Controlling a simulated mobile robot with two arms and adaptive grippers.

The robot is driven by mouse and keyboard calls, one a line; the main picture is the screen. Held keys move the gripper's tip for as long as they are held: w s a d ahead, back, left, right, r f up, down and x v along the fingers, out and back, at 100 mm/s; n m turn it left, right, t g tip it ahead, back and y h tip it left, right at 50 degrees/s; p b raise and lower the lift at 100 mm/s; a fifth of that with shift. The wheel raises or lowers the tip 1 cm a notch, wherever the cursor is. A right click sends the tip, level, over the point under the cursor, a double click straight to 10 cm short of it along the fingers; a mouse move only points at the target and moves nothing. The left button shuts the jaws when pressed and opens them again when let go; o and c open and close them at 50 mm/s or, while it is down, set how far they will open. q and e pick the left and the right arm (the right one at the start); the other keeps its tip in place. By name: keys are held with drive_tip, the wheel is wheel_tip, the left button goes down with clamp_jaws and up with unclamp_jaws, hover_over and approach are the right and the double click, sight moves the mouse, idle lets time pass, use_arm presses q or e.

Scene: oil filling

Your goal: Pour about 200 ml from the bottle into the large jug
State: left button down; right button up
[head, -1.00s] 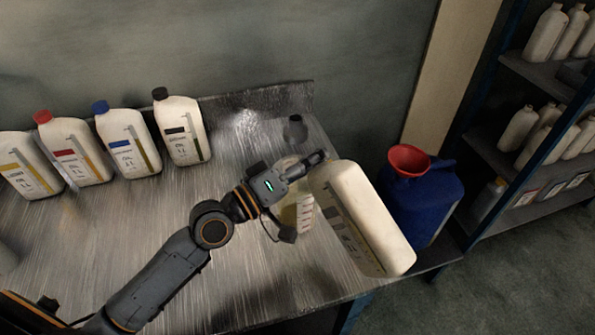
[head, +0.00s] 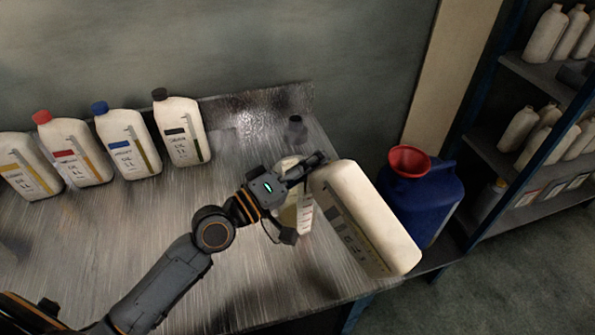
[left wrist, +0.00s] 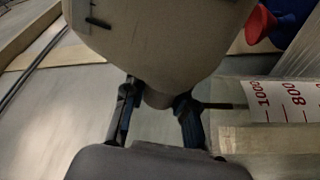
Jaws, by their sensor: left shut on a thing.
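My left gripper (head: 312,166) is shut on the neck end of a large cream bottle (head: 372,215) with a dark-marked label. The bottle is tipped over, its base towards the lower right. In the left wrist view the bottle body (left wrist: 165,45) fills the top, with its neck between my two fingers (left wrist: 158,108). A clear jug (head: 304,214) with a white scale strip stands on the bench below and behind my gripper, partly hidden. Its scale (left wrist: 285,95), with red 1000 and 800 marks, shows at the right in the left wrist view. The bottle mouth and any liquid stream are hidden.
Several cream bottles with coloured caps, one black-capped (head: 182,130), stand at the back left of the metal bench (head: 90,245). A small dark object (head: 295,129) is near the back edge. A blue canister (head: 432,205) with a red funnel (head: 409,160) and shelves are at right.

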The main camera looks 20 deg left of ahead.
use_arm(q)
drive_tip(key=shift+r+n, duration=0.2)
drive_tip(key=shift+n, duration=0.3)
idle(0.5)
drive_tip(key=shift+n+p, duration=0.4)
idle(1.7)
drive_tip(key=shift+w+a+n+t, duration=0.15)
drive_tip(key=shift+a+n+t, duration=0.05)
drive_tip(key=shift+n+t, duration=0.1)
idle(1.3)
